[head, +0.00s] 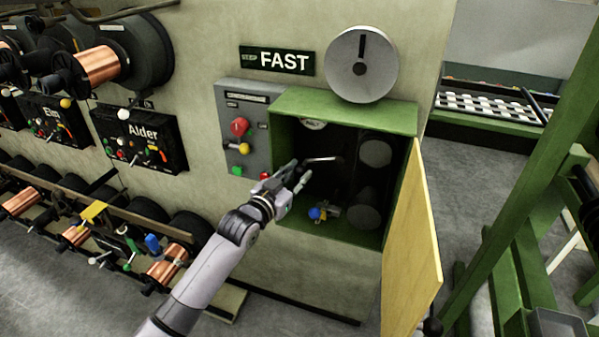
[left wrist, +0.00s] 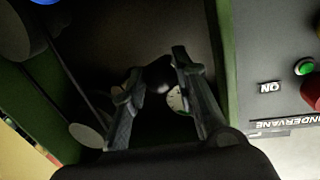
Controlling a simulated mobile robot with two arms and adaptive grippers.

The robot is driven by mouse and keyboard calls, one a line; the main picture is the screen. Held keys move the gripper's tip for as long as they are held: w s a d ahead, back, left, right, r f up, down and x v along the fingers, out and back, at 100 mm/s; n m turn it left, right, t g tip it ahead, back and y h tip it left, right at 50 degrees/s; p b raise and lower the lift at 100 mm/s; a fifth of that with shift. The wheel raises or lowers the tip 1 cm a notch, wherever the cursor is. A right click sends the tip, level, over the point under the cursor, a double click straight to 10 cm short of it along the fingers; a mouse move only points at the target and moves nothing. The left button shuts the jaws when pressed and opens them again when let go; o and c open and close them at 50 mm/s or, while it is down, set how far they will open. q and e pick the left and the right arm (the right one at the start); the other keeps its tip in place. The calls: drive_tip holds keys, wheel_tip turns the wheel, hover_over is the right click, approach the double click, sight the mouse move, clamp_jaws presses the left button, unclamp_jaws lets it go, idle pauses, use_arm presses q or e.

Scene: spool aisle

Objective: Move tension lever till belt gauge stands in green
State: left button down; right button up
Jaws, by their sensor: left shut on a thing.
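My left gripper (head: 299,173) reaches into an open green cabinet (head: 345,110) in the head view. In the left wrist view its fingers (left wrist: 158,72) are shut on a dark rounded knob, which appears to be the end of the tension lever. The lever's pale metal rod (head: 322,160) shows just right of the fingertips in the head view. The belt gauge (head: 313,124), a small white dial, sits high inside the cabinet. It also shows in the left wrist view (left wrist: 176,99), partly hidden by a finger. Its needle is too small to read. My right gripper is out of view.
The yellow cabinet door (head: 412,240) hangs open at right. Two dark rollers (head: 375,153) and a blue knob (head: 314,213) are inside. A grey control panel (head: 229,107) with buttons stands left of the opening. A green frame (head: 520,160) stands at right.

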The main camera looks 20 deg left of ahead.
use_arm(q)
drive_tip(key=shift+a+r+m+g+y+p, duration=0.2)
drive_tip(key=shift+r+m+p, duration=1)
drive_tip(key=shift+p, duration=0.4)
drive_tip(key=shift+a+r+m+g+y+p, duration=0.1)
drive_tip(key=shift+r+m+g+y+p, duration=0.1)
drive_tip(key=shift+r+m+p, duration=1.2)
drive_tip(key=shift+f, duration=0.25)
drive_tip(key=c, duration=1.3)
unclamp_jaws()
drive_tip(key=shift+d, duration=0.1)
drive_tip(key=v, duration=0.8)
